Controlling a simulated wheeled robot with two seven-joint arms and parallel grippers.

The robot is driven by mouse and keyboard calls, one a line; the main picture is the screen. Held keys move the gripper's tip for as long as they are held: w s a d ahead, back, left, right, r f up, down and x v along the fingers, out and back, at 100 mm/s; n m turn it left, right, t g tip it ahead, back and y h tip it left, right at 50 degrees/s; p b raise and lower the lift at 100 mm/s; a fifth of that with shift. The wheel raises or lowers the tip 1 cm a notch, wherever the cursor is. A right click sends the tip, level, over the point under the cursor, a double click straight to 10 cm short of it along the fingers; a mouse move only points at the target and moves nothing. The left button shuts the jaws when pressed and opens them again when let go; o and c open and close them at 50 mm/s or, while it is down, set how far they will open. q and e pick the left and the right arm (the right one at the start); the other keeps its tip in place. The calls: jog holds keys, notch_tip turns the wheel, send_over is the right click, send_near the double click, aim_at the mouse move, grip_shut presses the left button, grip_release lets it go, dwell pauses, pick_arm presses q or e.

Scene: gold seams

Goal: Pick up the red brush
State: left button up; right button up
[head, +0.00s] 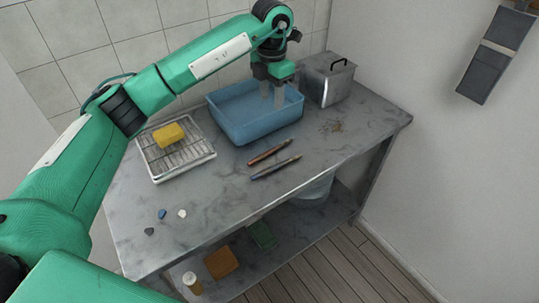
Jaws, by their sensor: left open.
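A slim brush with a reddish-brown handle (270,152) lies on the grey table, in front of the blue basin. A similar brush with a blue handle (275,168) lies just in front of it, nearly parallel and apart from it. My left gripper (272,97) is open and points down over the blue basin (228,128), behind both brushes. No object shows between its fingers, and it is not touching either brush. My right gripper is not in view.
A wire rack tray (155,170) with a yellow sponge (169,133) stands left of the basin. A grey metal box (325,80) with a black handle stands right of it. Small blue, white and dark pieces (162,214) lie front left. The table right of the brushes is mostly clear.

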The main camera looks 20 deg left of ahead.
pick_arm(q)
notch_tip(320, 180, down, 4)
jog(key=b, duration=0.4)
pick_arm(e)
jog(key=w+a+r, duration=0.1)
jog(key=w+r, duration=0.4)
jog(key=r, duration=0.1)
pick_arm(q)
jog(key=p, duration=0.1)
send_over(271, 149)
notch_tip(271, 149, down, 9)
notch_tip(271, 149, down, 5)
jog(key=shift+f+p, duration=0.1)
jog(key=shift+p, duration=0.3)
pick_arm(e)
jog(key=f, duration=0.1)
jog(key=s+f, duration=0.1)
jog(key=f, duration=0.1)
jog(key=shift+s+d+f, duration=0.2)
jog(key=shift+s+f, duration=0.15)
pick_arm(q)
jog(key=shift+c, duration=0.4)
grip_shut()
